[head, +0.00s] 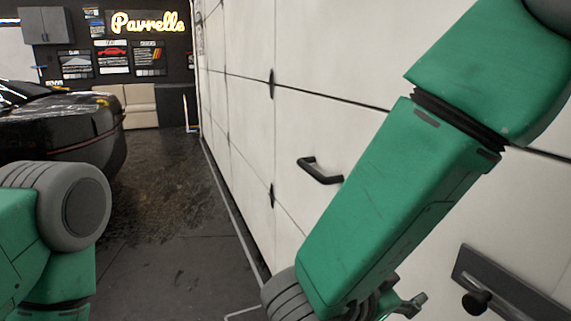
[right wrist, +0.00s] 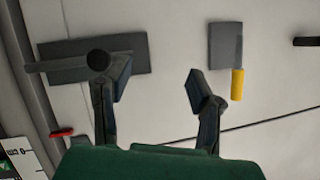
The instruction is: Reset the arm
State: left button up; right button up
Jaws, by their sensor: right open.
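My right arm (head: 395,205) is green and reaches down across the right half of the head view, in front of a white panelled wall (head: 240,130). The tip of my right gripper (head: 405,305) shows only in part at the bottom, behind the arm. In the right wrist view my right gripper (right wrist: 160,82) is open, with its two dark fingers apart and nothing between them. My left arm (head: 50,240) shows at the lower left with its grey joint. My left gripper is out of the picture.
A dark plate with a round knob (head: 478,302) is on the wall; it also shows in the right wrist view (right wrist: 130,50). A black handle (head: 320,172) juts out. A dark car (head: 70,125) stands left; floor (head: 165,215) is clear.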

jog(key=d+f+n+y, duration=0.3)
jog(key=f+n, duration=0.1)
jog(key=f, duration=0.6)
jog(key=d+f+n+y, duration=0.4)
jog(key=f+n, duration=0.1)
jog(key=f, duration=0.5)
jog(key=s+d+f+n+g+y, duration=0.2)
jog(key=s+f, duration=0.4)
jog(key=s, duration=0.5)
jog(key=s+d+f+n+g+y, duration=0.2)
jog(key=s+d+f+n+g, duration=0.1)
jog(key=s, duration=0.9)
jog(key=shift+d+f+n+g, duration=0.2)
jog(key=shift+f+n+g, duration=0.4)
jog(key=shift+f+g, duration=0.95)
jog(key=shift+a+f+t, duration=0.2)
jog(key=shift+f+t, duration=0.05)
jog(key=shift+t, duration=0.1)
jog(key=shift+a, duration=0.2)
